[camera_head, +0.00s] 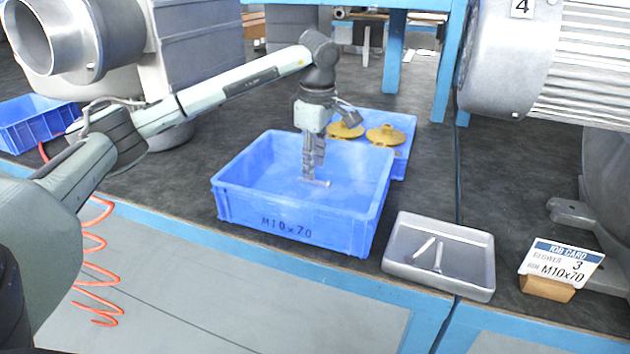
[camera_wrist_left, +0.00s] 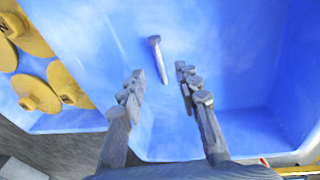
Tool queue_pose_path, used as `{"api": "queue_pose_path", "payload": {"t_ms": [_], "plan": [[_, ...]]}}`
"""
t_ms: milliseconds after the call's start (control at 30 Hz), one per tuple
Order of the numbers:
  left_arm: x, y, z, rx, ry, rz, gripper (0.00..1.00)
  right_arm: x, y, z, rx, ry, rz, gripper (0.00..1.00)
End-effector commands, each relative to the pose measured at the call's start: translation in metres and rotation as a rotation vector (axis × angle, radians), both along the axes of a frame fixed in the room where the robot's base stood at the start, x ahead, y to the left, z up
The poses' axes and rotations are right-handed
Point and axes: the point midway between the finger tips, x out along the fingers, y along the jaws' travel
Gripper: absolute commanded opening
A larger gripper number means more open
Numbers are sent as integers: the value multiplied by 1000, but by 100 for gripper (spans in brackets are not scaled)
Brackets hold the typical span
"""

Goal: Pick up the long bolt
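The long bolt (camera_wrist_left: 158,62) is a grey metal bolt lying on the floor of the blue bin marked M10x70 (camera_head: 296,230). In the head view the bolt (camera_head: 319,183) shows small beside my fingertips. My left gripper (camera_head: 312,170) reaches down into that bin. In the left wrist view the gripper (camera_wrist_left: 158,80) has its two fingers apart, with the bolt between and just beyond the fingertips; nothing is held. My right gripper is in neither view.
A grey metal tray (camera_head: 392,265) with two bolts stands right of the bin. A job card (camera_head: 560,262) reading M10x70 stands further right. Another blue bin (camera_head: 398,168) with yellow parts sits behind. Blower housings (camera_head: 75,40) flank the bench, and a blue bin (camera_head: 30,125) is at left.

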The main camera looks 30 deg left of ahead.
Motion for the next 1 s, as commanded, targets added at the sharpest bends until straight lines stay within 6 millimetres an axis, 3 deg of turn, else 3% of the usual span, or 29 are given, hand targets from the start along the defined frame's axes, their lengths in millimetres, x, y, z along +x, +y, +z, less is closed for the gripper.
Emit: {"api": "queue_pose_path", "payload": {"t_ms": [200, 467, 733, 1000], "plan": [[3, 3, -28, -1, 1, 0, 33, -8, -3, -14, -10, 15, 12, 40], [3, 3, -32, -1, -1, 0, 33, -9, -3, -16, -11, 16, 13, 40], [3, 3, -32, -1, -1, 0, 2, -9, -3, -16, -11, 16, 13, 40], [4, 3, -32, -1, -2, 0, 0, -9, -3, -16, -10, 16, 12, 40]]}}
